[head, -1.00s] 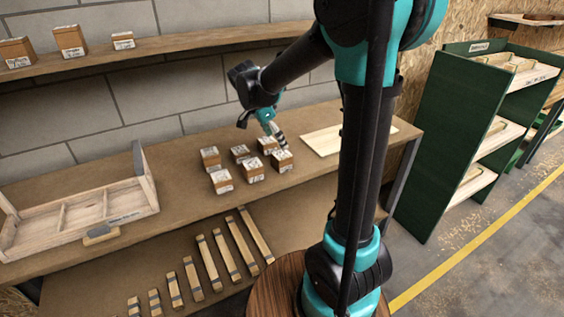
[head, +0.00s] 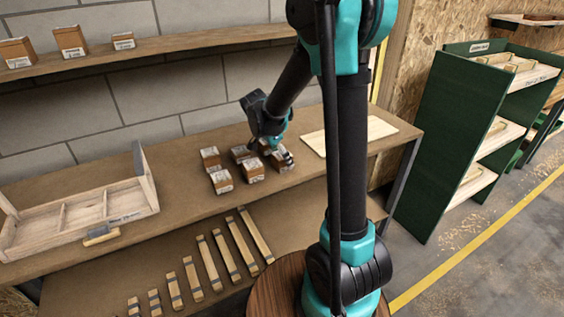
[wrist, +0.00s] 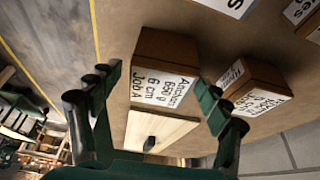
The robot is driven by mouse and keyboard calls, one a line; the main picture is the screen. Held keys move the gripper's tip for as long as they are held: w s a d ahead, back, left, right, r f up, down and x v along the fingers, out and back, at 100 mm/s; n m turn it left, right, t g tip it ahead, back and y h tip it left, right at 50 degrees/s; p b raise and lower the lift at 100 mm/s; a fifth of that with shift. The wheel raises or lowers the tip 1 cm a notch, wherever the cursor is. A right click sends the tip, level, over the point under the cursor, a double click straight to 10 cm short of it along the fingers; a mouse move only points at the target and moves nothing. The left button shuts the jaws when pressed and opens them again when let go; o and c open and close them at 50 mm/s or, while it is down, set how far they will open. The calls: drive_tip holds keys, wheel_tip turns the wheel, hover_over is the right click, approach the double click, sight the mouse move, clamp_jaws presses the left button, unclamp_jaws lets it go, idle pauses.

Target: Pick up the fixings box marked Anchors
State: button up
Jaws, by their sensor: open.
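The fixings box marked Anchors (wrist: 165,80) is brown cardboard with a white label that also reads 650 g, 6 cm, Job A. In the wrist view it sits between the two spread fingers of my gripper (wrist: 158,84), with no clear contact. In the head view my gripper (head: 277,150) is low over the right end of the box group. The box there (head: 284,163), apparently the Anchors one, is partly hidden by the fingers. My gripper is open and holds nothing.
A neighbouring labelled box (wrist: 252,88) stands close beside the right finger. Several other boxes (head: 222,182) stand to the left on the bench (head: 180,205). A pale board (head: 365,131) lies to the right. A wooden tray (head: 85,212) is at far left.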

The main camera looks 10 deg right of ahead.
drive_tip(key=shift+c, duration=0.2)
clamp_jaws()
drive_tip(key=shift+r, duration=0.1)
